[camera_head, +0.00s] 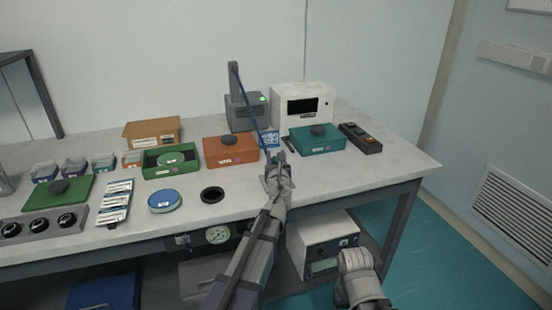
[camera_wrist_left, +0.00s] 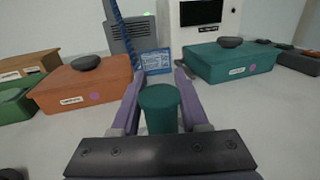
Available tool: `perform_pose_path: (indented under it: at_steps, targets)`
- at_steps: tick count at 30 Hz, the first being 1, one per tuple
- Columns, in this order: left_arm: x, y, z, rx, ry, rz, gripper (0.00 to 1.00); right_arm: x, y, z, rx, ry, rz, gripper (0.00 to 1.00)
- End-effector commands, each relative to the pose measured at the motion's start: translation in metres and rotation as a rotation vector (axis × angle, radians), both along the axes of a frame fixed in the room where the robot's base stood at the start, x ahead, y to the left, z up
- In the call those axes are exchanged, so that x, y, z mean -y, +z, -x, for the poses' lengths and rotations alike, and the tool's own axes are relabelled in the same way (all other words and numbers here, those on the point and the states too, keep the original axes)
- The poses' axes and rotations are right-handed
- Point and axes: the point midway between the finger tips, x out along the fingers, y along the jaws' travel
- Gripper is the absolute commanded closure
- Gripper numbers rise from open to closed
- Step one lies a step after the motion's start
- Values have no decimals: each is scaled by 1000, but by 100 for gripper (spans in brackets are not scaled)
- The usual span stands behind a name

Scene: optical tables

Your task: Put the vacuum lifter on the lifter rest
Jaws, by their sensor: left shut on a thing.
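My left gripper (camera_head: 278,170) is over the front right part of the table. In the left wrist view its fingers (camera_wrist_left: 158,100) are shut on a dark teal cylinder, the vacuum lifter (camera_wrist_left: 160,108). A blue coiled hose (camera_head: 245,105) runs from the boom of the grey pump unit (camera_head: 241,112) down to the gripper. The lifter's lower end is hidden. A round black holder (camera_head: 212,195), possibly the lifter rest, stands on the table left of the gripper with nothing in it. My right gripper (camera_head: 355,262) is low in front of the table; its fingers do not show clearly.
An orange box (camera_head: 230,151) and a teal box (camera_head: 316,141), both with dark knobs, stand behind. A green tray (camera_head: 170,161), a blue round dish (camera_head: 165,201) and a white card rack (camera_head: 116,203) lie left. A white instrument (camera_head: 304,104) stands at the back.

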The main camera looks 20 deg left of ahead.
Motion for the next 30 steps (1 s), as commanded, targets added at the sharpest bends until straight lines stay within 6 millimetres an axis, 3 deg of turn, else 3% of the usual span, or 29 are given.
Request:
perform_pose_path:
  at_steps: [1, 2, 9, 22, 30]
  targets:
    - [0, -4, 0, 0, 0, 0, 100, 0, -4, 0, 0, 0, 0, 32]
    - [0, -2, 0, 0, 0, 0, 53, 0, -2, 0, 0, 0, 0, 32]
    - [0, -2, 0, 0, 0, 0, 26, 0, -2, 0, 0, 0, 0, 32]
    - [0, 3, 1, 0, 0, 0, 26, 0, 3, 0, 0, 0, 0, 32]
    - [13, 1, 40, 0, -1, 0, 26, 0, 1, 0, 0, 0, 0, 32]
